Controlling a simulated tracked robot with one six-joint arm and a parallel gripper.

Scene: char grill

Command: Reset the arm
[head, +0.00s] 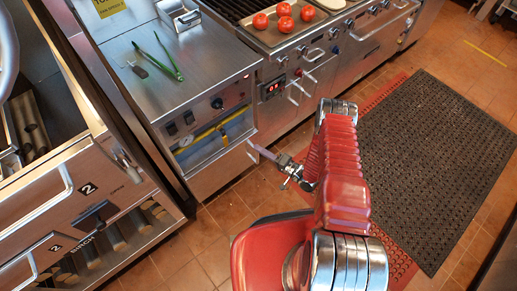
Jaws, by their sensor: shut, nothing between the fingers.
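My red arm reaches up from the bottom of the head view and bends back, with its wrist left of the upper link. My gripper (258,149) points up and left, in front of the steel cabinet below the counter. It is shut and empty. It looks small here, and the fingertips are hard to make out against the cabinet front.
Several tomatoes (284,9) sit on the grill tray. Drawers (85,215) stand left. A black mat (430,160) covers floor on the right.

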